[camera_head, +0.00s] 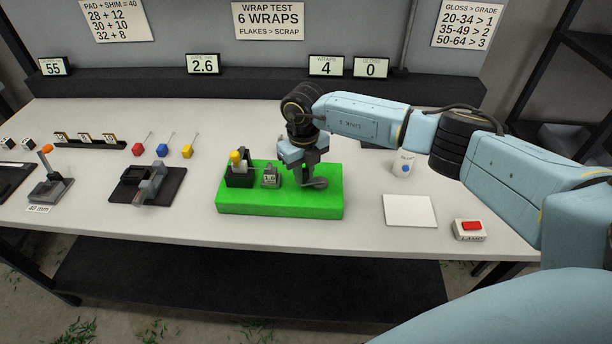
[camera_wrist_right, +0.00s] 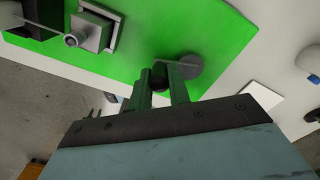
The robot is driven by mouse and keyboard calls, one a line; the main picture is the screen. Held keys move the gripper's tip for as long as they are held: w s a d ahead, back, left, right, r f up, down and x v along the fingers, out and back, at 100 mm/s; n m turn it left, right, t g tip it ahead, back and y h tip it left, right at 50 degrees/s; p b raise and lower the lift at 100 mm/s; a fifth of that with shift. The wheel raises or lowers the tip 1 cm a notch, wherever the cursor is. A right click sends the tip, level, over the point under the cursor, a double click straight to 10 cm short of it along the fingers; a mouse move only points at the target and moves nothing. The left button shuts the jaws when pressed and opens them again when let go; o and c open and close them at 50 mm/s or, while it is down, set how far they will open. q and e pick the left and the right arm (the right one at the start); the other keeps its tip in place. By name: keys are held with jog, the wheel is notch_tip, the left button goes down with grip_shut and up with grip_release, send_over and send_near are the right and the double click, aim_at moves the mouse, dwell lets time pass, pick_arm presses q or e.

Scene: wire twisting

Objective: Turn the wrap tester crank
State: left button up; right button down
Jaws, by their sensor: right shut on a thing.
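The wrap tester stands on a green base (camera_head: 280,209) in the middle of the table. It has a dark block with a yellow-topped part (camera_head: 238,168) at its left and a small grey block (camera_head: 270,177) in its middle. The crank's grey disc (camera_head: 318,183) is at the right, and it also shows in the right wrist view (camera_wrist_right: 189,66). My right gripper (camera_head: 311,175) reaches down over the right end of the base. In the right wrist view its fingers (camera_wrist_right: 170,84) are shut around the dark crank handle (camera_wrist_right: 159,76). My left gripper is out of view.
A display reading 4 under WRAPS (camera_head: 326,66) stands on the back shelf, below a sign (camera_head: 268,20) saying 6 WRAPS. Other fixtures stand at left.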

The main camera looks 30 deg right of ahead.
jog(key=m, duration=0.1)
jog(key=w+m, duration=0.1)
jog(key=shift+d+m, duration=0.15)
jog(key=shift+m, duration=0.25)
jog(key=m, duration=0.1)
jog(key=w+d+m, duration=0.1)
jog(key=m, duration=0.1)
jog(key=shift+w+r+m, duration=0.1)
jog(key=shift+m, duration=0.2)
jog(key=shift+w+d+m+p, duration=0.15)
jog(key=shift+d+m+p, duration=0.15)
jog(key=shift+m, duration=0.65)
jog(key=shift+w+d+m+p, duration=0.2)
jog(key=shift+d+m, duration=0.05)
jog(key=shift+m, duration=0.65)
jog(key=shift+w+d+m+p, duration=0.15)
jog(key=shift+d+m+p, duration=0.15)
jog(key=shift+m, duration=0.65)
jog(key=c, duration=1.3)
grip_release()
notch_tip(320, 180, up, 13)
jog(key=shift+r+b, duration=0.15)
jog(key=shift+b, duration=0.3)
